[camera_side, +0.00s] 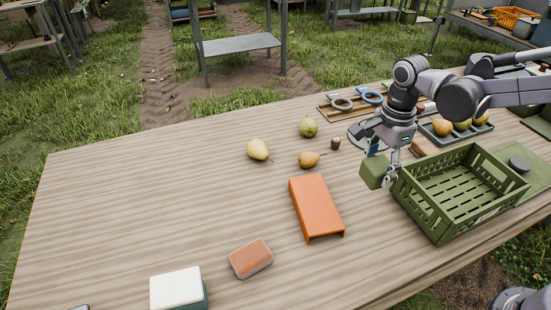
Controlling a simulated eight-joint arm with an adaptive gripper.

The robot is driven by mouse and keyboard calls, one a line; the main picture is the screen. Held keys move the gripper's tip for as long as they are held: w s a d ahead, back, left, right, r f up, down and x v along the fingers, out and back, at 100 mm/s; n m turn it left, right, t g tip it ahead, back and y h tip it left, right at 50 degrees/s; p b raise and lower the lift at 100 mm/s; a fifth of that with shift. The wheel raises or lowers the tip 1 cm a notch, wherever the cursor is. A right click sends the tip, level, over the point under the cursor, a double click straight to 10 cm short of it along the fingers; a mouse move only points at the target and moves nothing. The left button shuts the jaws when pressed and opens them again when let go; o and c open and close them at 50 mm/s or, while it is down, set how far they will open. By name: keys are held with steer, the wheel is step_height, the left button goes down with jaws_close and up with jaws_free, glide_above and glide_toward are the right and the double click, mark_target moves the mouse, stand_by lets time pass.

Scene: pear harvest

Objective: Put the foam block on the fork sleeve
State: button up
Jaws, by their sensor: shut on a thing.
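The foam block (373,172) looks like a small olive-green block. My gripper (388,174) is shut on it and holds it just left of the green crate; its fingers partly cover the block's right side. How high the block is above the table is hard to tell. The fork sleeve (316,206) looks like the long orange channel-shaped piece lying on the table, left of and nearer the camera than my gripper. Its top is flat and bare.
The slatted green crate (437,222) stands empty close to my gripper's right. Pears (259,150) lie behind the sleeve. A brown sponge-like block (250,259) and a white-topped box (177,289) lie in front. The table's left side (130,200) is clear.

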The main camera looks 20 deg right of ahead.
steer(key=w+r, duration=0.2)
steer(key=w, duration=0.2)
glide_above(315, 201)
steer(key=shift+n, duration=0.3)
step_height(315, 201, down, 7)
steer(key=shift+f, duration=2.05)
steer(key=shift+f, duration=0.15)
steer(key=o, duration=1)
steer(key=shift+o, duration=0.2)
